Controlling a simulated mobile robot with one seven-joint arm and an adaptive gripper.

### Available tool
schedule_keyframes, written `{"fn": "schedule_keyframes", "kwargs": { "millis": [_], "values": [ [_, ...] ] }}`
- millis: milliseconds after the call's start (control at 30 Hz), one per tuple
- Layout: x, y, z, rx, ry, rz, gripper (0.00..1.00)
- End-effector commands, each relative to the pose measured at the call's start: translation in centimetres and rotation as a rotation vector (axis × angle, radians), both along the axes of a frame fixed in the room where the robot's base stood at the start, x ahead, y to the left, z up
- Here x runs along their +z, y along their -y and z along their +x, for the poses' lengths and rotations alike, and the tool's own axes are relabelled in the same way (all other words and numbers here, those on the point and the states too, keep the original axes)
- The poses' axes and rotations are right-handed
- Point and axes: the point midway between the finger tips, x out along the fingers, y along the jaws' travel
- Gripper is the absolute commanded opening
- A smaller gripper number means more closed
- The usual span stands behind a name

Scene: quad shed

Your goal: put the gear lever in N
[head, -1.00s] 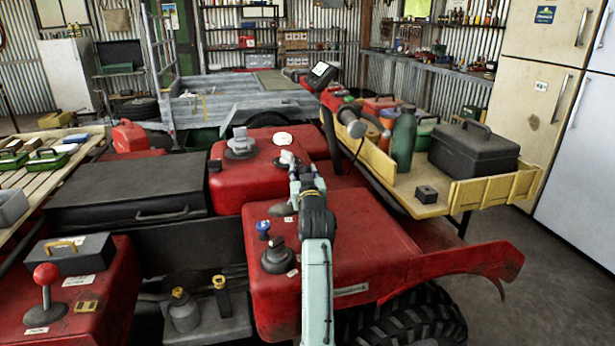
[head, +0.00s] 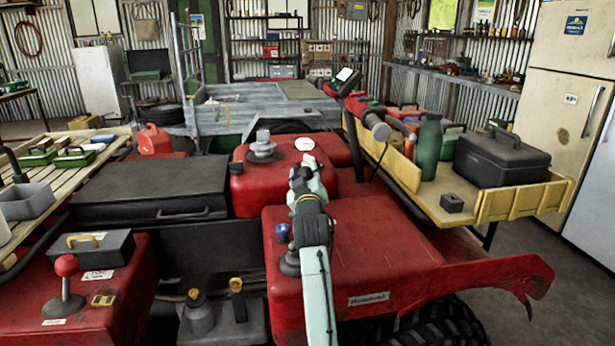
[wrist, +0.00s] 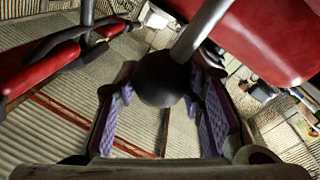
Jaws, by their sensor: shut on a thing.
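My gripper (head: 302,172) is low over the red quad body, just short of the rear red tank, at the end of my pale arm. In the wrist view my gripper (wrist: 160,118) has its purple pads on either side of the dark round knob of the gear lever (wrist: 163,78), shut on it. The lever's grey shaft (wrist: 203,28) runs from the knob to the upper right. In the head view my gripper and arm hide this lever, and no gear letters are readable.
A red-knobbed lever (head: 66,283) stands at the lower left. A blue knob (head: 282,232) and a dark boot (head: 289,264) are close beside my arm. A yellow tray (head: 500,202) with a black toolbox (head: 500,158) is at right.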

Motion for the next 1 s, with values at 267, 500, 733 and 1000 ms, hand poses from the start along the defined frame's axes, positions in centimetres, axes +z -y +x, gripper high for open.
{"fn": "schedule_keyframes", "kwargs": {
  "millis": [267,500,733,1000],
  "values": [
    [0.0,0.0,0.0,0.001,-0.001,0.001,0.38],
    [0.0,0.0,0.0,0.0,0.0,0.001,0.54],
    [0.0,0.0,0.0,0.0,0.0,0.001,0.57],
    [1.6,0.0,0.0,0.0,0.004,0.001,0.57]
  ]
}}
